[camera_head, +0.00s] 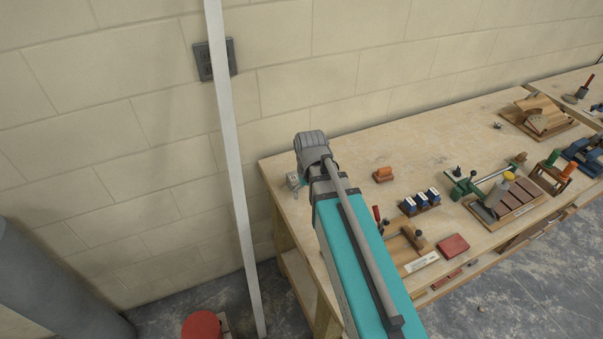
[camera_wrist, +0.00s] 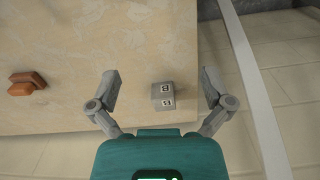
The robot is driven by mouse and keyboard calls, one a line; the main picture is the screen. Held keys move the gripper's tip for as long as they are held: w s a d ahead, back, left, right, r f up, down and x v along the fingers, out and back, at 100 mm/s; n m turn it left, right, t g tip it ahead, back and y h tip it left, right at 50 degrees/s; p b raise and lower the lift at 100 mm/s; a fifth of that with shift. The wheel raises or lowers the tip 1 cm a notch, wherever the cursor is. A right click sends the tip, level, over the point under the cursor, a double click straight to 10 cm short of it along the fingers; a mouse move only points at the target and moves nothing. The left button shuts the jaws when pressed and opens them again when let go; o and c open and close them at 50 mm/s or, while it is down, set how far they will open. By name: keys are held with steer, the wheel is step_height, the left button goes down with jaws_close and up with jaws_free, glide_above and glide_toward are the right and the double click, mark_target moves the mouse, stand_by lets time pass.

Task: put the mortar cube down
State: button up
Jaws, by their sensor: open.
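The mortar cube (camera_wrist: 162,94) is a small grey block with dark markings on white labels. In the wrist view it sits on the wooden bench top (camera_wrist: 90,50), near the bench's edge. My gripper (camera_wrist: 160,80) is open, with one finger on each side of the cube and a clear gap to both. In the head view my arm reaches over the left end of the bench, and a small grey shape there (camera_head: 292,181) is partly hidden by my wrist.
An orange-brown block (camera_head: 383,174) lies on the bench right of my arm. Blue-and-white blocks (camera_head: 420,201), a green clamp tool (camera_head: 480,180) and a red block (camera_head: 453,246) lie further right. A white post (camera_head: 233,170) stands left of the bench.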

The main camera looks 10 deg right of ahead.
steer(key=shift+m, duration=0.3)
steer(key=s, duration=0.5)
steer(key=shift+s, duration=0.15)
